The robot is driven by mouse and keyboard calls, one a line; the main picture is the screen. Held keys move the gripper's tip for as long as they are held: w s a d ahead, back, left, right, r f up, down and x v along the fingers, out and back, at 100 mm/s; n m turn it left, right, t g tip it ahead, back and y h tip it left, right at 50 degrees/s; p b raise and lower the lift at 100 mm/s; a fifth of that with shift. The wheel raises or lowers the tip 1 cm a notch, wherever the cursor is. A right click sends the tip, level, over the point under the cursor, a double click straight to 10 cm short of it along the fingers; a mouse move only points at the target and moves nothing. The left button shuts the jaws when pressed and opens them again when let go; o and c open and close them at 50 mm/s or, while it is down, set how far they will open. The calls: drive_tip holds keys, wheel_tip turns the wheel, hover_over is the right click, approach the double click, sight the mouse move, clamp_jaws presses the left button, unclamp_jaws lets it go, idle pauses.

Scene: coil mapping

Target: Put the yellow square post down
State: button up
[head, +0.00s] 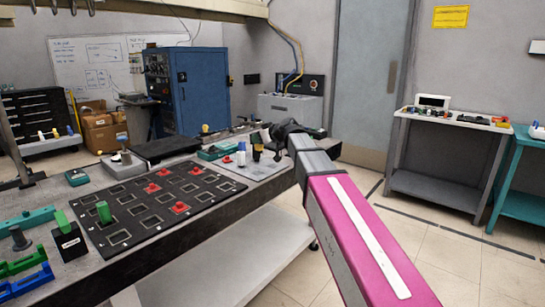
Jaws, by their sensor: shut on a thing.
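My gripper (279,146) is at the end of my pink and grey arm, above the right end of the bench. It is small, dark and partly hidden by the wrist. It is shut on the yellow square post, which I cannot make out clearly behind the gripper. A small dark piece with a yellowish top (257,140) stands just left of the gripper; I cannot tell whether they touch. The black board (150,228) with rows of square openings lies on the bench to the left. Several openings hold red pieces and one holds a green post (104,212).
A blue-topped white piece (241,154) stands left of the gripper on a pale plate (262,168). A black block with a green top (68,240) and green and blue brackets (25,268) sit at front left. Many board openings are empty. Floor right of the bench is clear.

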drive_tip(key=shift+w+d+f, duration=0.85)
drive_tip(key=shift+d+f, duration=0.05)
drive_tip(key=shift+f, duration=0.45)
drive_tip(key=shift+w+d+f, duration=0.85)
drive_tip(key=shift+d+f, duration=0.05)
drive_tip(key=shift+f, duration=0.4)
drive_tip(key=shift+w+d+f, duration=0.85)
drive_tip(key=shift+d+f, duration=0.05)
drive_tip(key=shift+f, duration=0.45)
drive_tip(key=shift+f, duration=0.15)
drive_tip(key=o, duration=1)
drive_tip(key=shift+c, duration=0.2)
